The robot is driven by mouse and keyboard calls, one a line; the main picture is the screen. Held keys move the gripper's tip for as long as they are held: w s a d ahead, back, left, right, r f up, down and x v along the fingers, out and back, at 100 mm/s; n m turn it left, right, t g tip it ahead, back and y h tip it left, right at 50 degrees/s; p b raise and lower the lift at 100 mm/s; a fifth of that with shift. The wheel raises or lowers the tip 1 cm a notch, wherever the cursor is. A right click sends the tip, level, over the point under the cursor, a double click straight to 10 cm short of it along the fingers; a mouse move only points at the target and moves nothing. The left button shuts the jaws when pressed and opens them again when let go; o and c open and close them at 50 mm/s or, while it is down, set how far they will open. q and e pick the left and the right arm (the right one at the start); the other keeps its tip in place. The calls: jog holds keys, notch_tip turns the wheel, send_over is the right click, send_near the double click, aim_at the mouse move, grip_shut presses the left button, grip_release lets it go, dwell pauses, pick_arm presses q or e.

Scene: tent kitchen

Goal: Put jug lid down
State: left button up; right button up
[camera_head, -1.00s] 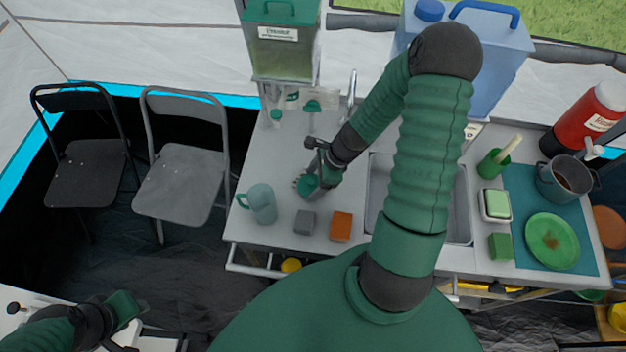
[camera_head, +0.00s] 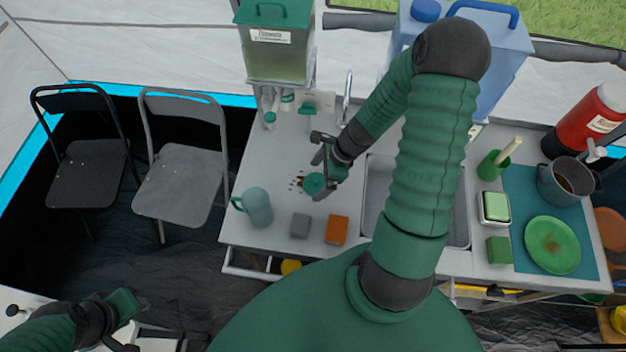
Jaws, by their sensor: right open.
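The green jug lid (camera_head: 313,183) is a small round disc at the middle of the metal counter, right of some brown specks. It appears to lie on the counter, though contact under it is hard to see. My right gripper (camera_head: 319,176) is open at the lid, with its fingers close around or beside it; whether they touch it I cannot tell. The teal jug (camera_head: 258,207) stands upright at the counter's left front, its top without the lid. My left gripper (camera_head: 128,322) is at the lower left, away from the counter; its fingers are too unclear to judge.
A grey block (camera_head: 300,226) and an orange block (camera_head: 337,230) lie in front of the lid. The sink (camera_head: 459,205) is to the right, partly behind my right arm. Brown specks (camera_head: 297,184) mark the counter left of the lid. Small bottles stand behind.

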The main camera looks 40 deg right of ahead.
jog(key=a+p+v, duration=0.1)
jog(key=v, duration=0.9)
pick_arm(q)
jog(key=shift+d+r, duration=0.2)
jog(key=shift+r, duration=0.55)
pick_arm(e)
jog(key=a+r+n+h, duration=0.1)
jog(key=a+r+n, duration=0.1)
jog(key=a+n, duration=0.5)
jog(key=a+r+n+h, duration=0.2)
jog(key=a+n, duration=0.6)
jog(key=n, duration=1.1)
jog(key=shift+w+a+r+g+h, duration=0.3)
jog(key=shift+r, duration=0.25)
pick_arm(q)
jog(key=shift+a, duration=0.3)
pick_arm(e)
jog(key=shift+a, duration=0.25)
pick_arm(q)
jog(key=shift+d, duration=0.2)
pick_arm(e)
jog(key=shift+d, duration=0.15)
pick_arm(q)
jog(key=shift+f, duration=0.1)
pick_arm(e)
jog(key=shift+f, duration=0.1)
